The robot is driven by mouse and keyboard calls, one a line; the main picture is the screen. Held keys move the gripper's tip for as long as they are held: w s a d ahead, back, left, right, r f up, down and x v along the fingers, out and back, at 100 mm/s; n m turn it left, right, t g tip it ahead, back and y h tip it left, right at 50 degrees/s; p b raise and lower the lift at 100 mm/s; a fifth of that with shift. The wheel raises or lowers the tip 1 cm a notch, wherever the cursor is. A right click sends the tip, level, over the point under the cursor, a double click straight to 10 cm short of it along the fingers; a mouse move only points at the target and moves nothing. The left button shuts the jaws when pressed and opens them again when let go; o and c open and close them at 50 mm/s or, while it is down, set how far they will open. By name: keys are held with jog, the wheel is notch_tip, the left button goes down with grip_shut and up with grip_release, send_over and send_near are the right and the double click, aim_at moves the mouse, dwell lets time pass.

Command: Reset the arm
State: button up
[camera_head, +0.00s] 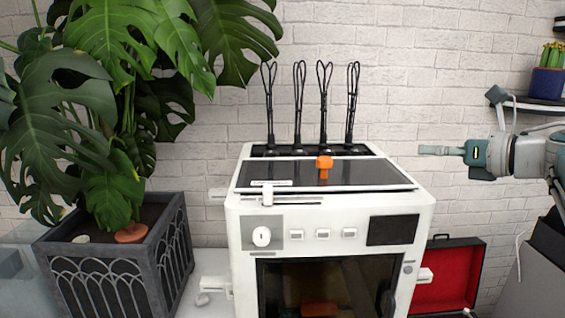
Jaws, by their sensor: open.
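My gripper (441,151) is at the right of the view, in front of the brick wall and apart from the white machine. It points left, with grey fingers and a teal body. It is open, and I see nothing between its fingers. My arm reaches in from the right edge. The white machine (341,213) stands in the middle with a dark glass top, a knob, buttons and a small screen. A small orange object (324,166) sits on its top. Another orange object (320,309) shows dimly behind its dark front window.
A large leafy plant in a dark planter (176,222) stands at the left. Black looped wires (324,100) rise from the machine's back. An open red-lined case (448,278) is at the lower right. A potted cactus (548,82) sits on a shelf at the upper right.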

notch_tip(320, 180, up, 4)
jog(key=w+a+m+t+h, duration=0.1)
jog(key=a+m+t+h, duration=0.15)
jog(key=m+t, duration=0.4)
jog(key=s+a+f+m+g+h, duration=0.2)
jog(key=s+a+f+m+g, duration=0.1)
jog(key=s+f+m, duration=0.5)
jog(key=s+a+f+m+g+h, duration=0.3)
jog(key=s+f+m+g, duration=0.2)
jog(key=f+m, duration=0.8)
jog(key=s+a+f+m+g+h, duration=0.2)
jog(key=s+f+m+g, duration=0.3)
jog(key=s+f+m, duration=0.5)
jog(key=s+a+m, duration=0.1)
jog(key=m, duration=0.3)
jog(key=shift+f+h, duration=0.2)
jog(key=shift+h, duration=0.15)
jog(key=shift+d, duration=0.1)
